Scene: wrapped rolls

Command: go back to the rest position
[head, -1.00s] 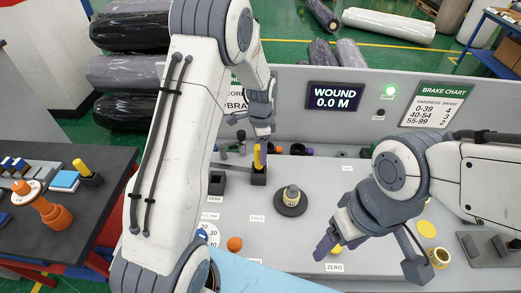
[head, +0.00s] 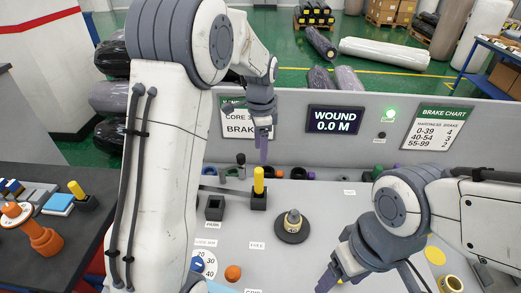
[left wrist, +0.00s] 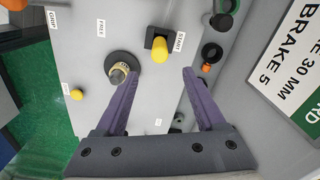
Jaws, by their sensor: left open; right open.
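My left gripper (head: 264,150) hangs above the back part of the grey console, in front of its upright panel, with purple fingers pointing down. In the left wrist view its jaws (left wrist: 160,85) are spread with nothing between them. A yellow peg (head: 258,180) stands in a black block below it, apart from the fingers; it also shows in the left wrist view (left wrist: 160,48). My right gripper (head: 333,275) is low over the front of the console. It is open, and its fingertips are near the bottom edge of the picture.
A black disc with a spool (head: 292,226) sits mid-console. An empty black socket (head: 215,208), an orange knob (head: 233,273) and a dial (head: 205,263) are nearby. The panel carries a "WOUND 0.0 M" display (head: 335,120) and a brake chart (head: 437,127). A dark side table (head: 60,150) stands left.

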